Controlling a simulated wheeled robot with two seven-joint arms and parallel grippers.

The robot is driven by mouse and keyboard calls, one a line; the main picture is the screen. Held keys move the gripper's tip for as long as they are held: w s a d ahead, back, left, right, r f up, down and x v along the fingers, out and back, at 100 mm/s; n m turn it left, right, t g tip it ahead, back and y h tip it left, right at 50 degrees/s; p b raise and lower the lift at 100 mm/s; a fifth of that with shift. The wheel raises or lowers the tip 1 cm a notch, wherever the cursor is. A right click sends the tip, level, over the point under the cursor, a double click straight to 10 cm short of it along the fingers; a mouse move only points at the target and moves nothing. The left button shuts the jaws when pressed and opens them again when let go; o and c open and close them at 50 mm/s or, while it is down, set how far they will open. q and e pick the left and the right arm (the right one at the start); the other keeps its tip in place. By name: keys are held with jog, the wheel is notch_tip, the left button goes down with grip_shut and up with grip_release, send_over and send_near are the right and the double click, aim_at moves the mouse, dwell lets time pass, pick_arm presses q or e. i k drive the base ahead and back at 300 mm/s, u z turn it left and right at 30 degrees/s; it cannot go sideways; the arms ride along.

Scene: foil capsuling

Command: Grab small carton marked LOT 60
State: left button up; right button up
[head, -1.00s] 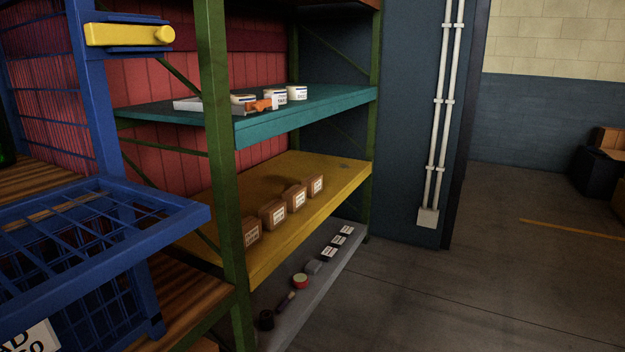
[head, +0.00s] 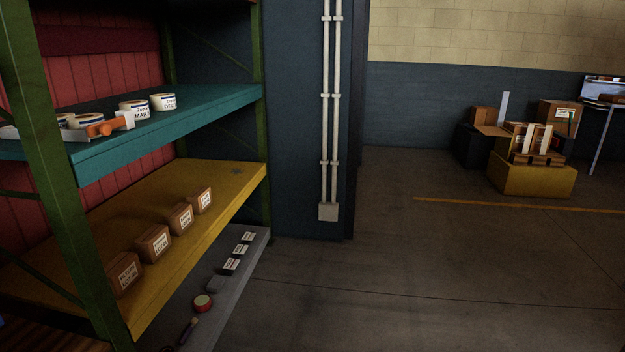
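Several small brown cartons with white labels stand in a row on the yellow middle shelf (head: 205,232) at the left of the head view. The nearest carton (head: 124,274) is beside the green post. Farther back stand a second carton (head: 153,244), a third carton (head: 180,219) and the farthest carton (head: 199,200). The label print is too small to read surely, so I cannot tell which one is LOT 60. Neither of my grippers is in view.
The teal shelf (head: 190,125) above holds white tubs and an orange-handled tool. The grey bottom shelf (head: 215,325) holds dark labelled boxes and a red round item. A green post (head: 60,190) stands in front. The floor (head: 430,270) is clear; a yellow bin (head: 531,181) stands far right.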

aim_at(201, 198)
jog(key=z, duration=0.15)
jog(key=i, duration=2.35)
jog(key=u, duration=1.45)
jog(key=i, duration=1.25)
jog(key=u, duration=1.2)
